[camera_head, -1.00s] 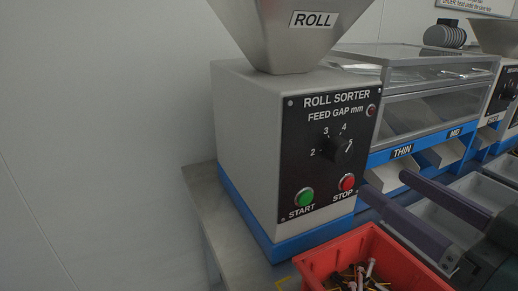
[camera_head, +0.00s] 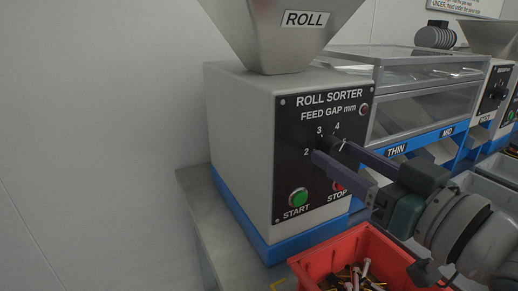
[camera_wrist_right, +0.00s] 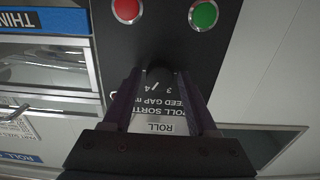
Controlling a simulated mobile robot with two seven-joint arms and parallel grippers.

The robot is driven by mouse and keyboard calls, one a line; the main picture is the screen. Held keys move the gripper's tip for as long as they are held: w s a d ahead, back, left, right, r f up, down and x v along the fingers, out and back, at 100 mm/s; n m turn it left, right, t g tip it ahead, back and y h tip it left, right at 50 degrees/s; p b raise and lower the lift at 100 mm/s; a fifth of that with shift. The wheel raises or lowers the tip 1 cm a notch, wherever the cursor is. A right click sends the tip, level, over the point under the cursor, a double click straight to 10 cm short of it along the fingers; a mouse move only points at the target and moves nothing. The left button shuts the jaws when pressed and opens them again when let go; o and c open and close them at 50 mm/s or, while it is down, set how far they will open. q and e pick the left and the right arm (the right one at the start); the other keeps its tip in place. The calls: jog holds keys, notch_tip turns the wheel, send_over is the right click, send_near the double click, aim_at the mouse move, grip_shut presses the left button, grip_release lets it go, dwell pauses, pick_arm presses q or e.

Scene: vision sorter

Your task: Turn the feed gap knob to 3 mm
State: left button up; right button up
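The feed gap knob (camera_head: 333,144) is a black dial on the black front panel of the roll sorter (camera_head: 236,132), with 2, 3 and 4 printed around it. A white mark shows at its right side; I cannot read its exact setting. My right gripper (camera_head: 327,149) reaches in from the right with its purple fingers at the knob, partly covering it. In the right wrist view the knob (camera_wrist_right: 161,75) sits between the two fingertips (camera_wrist_right: 162,80), which look apart, with a narrow gap beside it. My left gripper is not in view.
The green START button (camera_head: 299,197) and red STOP button (camera_head: 339,186) lie just below the knob; a finger partly covers STOP. A red bin (camera_head: 310,264) with small parts stands in front. A metal hopper (camera_head: 270,40) is above. Clear-lidded trays (camera_head: 420,105) stand to the right.

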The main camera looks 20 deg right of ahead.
grip_shut()
jog(key=shift+n, duration=0.3)
jog(key=shift+r+n+p, duration=0.15)
jog(key=shift+n+p, duration=0.55)
jog(key=shift+n, duration=0.1)
jog(key=n+p, duration=0.1)
jog(key=n, duration=0.2)
jog(key=shift+n, duration=0.3)
jog(key=n+p, duration=0.1)
jog(key=n, duration=0.1)
jog(key=shift+n, duration=0.3)
jog(key=shift+d+n, duration=0.1)
jog(key=shift+n, duration=1.8)
